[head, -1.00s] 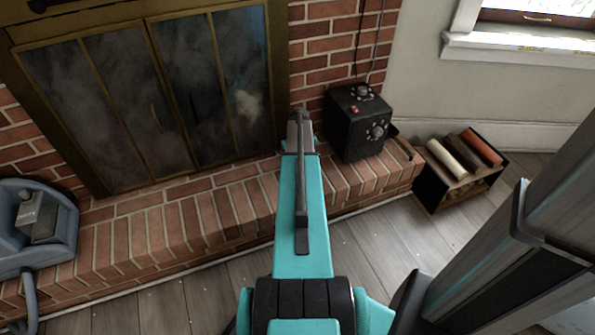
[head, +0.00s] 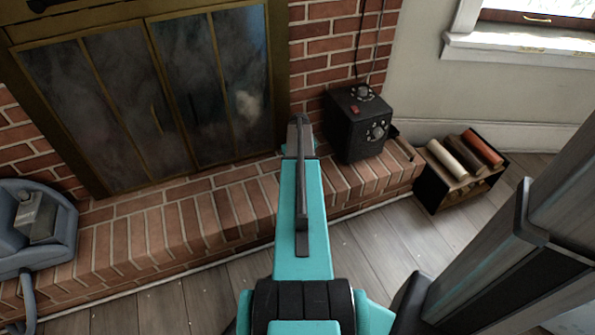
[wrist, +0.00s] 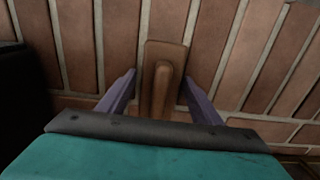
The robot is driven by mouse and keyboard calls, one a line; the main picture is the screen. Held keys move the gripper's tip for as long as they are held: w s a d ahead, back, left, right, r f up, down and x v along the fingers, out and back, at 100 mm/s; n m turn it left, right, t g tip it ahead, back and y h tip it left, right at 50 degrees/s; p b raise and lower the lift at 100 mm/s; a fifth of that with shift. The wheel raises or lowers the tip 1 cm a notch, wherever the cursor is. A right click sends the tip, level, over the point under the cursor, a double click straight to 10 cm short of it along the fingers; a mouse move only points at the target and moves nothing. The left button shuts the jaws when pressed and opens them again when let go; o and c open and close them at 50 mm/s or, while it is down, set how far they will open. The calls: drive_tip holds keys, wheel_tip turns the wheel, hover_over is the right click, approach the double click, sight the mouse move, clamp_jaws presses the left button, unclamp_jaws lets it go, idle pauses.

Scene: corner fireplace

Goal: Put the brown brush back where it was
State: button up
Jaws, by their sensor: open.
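The brown brush (wrist: 161,58) is in the middle of the wrist view, a wooden block with a raised grip along it. It appears to lie on the brick hearth (wrist: 225,45), which also shows in the head view (head: 150,235). My gripper (wrist: 160,78) is open, with one finger on each side of the brush. A gap shows between the brush and each finger. The near end of the brush is hidden by my gripper's body. In the head view my arm hides the gripper, and I cannot make out the brush there.
A black box with knobs (head: 358,125) stands on the hearth to the right of my arm. A crate (head: 440,190) with rolls stands on the floor farther right. A blue-grey machine (head: 38,225) is at left. Glass fireplace doors (head: 140,100) rise behind the hearth.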

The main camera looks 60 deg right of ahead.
wheel_tip(320, 180, up, 12)
drive_tip(key=p, duration=0.3)
drive_tip(key=shift+r, duration=0.15)
idle(0.4)
idle(0.5)
